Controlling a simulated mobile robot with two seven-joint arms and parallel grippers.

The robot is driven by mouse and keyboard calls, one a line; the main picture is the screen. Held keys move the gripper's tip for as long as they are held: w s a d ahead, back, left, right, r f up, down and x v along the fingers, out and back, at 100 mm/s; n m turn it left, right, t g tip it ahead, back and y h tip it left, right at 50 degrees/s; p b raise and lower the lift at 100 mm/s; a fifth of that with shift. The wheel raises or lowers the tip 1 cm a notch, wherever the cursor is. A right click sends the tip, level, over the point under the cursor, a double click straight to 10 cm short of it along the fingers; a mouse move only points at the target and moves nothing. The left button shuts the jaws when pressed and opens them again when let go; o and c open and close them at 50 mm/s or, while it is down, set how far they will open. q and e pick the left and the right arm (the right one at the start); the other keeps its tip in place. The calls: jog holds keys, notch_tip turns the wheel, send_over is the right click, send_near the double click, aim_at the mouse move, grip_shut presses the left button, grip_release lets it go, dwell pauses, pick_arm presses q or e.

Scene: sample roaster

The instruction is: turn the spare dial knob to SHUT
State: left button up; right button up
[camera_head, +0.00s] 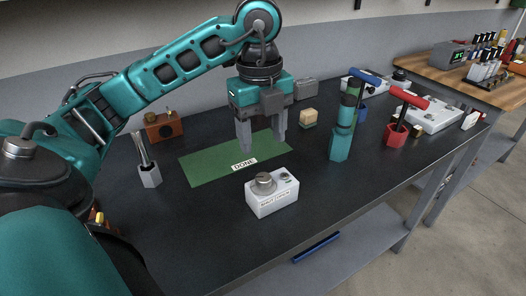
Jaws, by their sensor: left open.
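The spare dial is a small white box (272,200) with printing on its front face. It stands near the front edge of the dark bench. A round grey metal knob (263,182) sits on its top left, with a smaller dark feature beside it. The knob's pointing direction and any SHUT mark are too small to read. My left gripper (262,143) is open and empty, fingers pointing down over the green mat, above and behind the white box and apart from it. My right gripper is not in view.
A green mat (205,168) marked DONE lies behind the box. A teal tool (340,143) stands to its right, and a red-handled tool (396,134) farther right. A grey holder (149,176) stands left. The bench between box and teal tool is clear.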

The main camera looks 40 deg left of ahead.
pick_arm(q)
notch_tip(320, 180, up, 3)
jog(key=shift+r+p, duration=0.1)
jog(key=shift+p, duration=0.4)
jog(key=shift+s, duration=0.1)
